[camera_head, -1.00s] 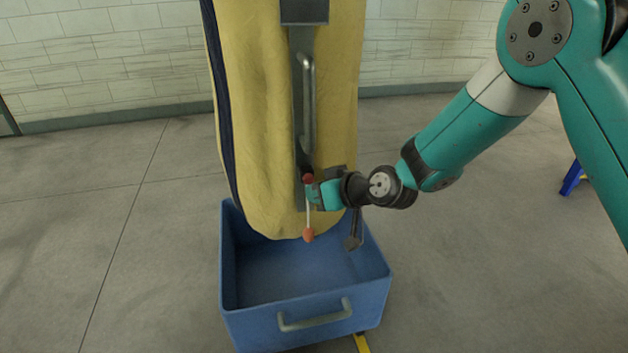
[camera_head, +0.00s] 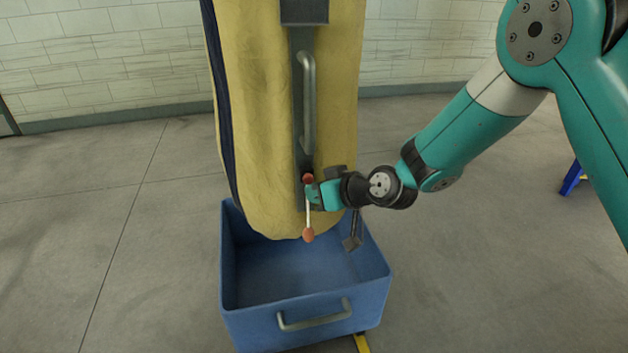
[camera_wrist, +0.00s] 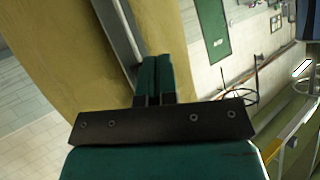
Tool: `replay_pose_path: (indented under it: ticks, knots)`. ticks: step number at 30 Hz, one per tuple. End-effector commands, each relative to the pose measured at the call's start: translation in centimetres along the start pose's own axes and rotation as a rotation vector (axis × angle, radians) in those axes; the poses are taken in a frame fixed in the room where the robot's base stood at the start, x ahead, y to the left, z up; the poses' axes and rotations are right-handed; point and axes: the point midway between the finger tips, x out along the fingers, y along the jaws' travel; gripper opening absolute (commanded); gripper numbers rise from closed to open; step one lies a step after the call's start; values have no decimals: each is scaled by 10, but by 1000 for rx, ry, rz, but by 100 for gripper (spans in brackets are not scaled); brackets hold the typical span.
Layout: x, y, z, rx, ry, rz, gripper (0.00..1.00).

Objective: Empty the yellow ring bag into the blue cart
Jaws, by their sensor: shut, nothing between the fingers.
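The yellow bag (camera_head: 262,110) hangs upright, with a dark blue edge band on its left and a grey handle (camera_head: 308,105) on a dark grey strip. The blue cart (camera_head: 290,325) stands below, and the bag's lower end overlaps its back part in the picture. A red knob (camera_head: 308,178) shows low on the strip; a thin pale cord with an orange ball (camera_head: 308,236) hangs below it. My gripper (camera_head: 311,193) is at the cord, just below the knob; contact is unclear. In the wrist view my gripper (camera_wrist: 153,75) is shut and empty, in front of the yellow bag (camera_wrist: 70,50).
A small dark grey piece (camera_head: 352,244) on a stem shows over the cart's right inside. A blue leg-like object (camera_head: 573,180) stands at the right. Open grey floor (camera_head: 120,250) surrounds the cart, with a pale tiled wall (camera_head: 110,55) behind.

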Motion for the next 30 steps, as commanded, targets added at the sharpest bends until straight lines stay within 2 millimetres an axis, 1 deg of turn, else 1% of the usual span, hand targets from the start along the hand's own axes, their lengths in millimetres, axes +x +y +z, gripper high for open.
replay_pose_path:
  ticks: [9, 30]
  knots:
    - [5, 2, -3, -1, 0, 0, 0]
    - [7, 5, -5, 0, 0, 0, 0]
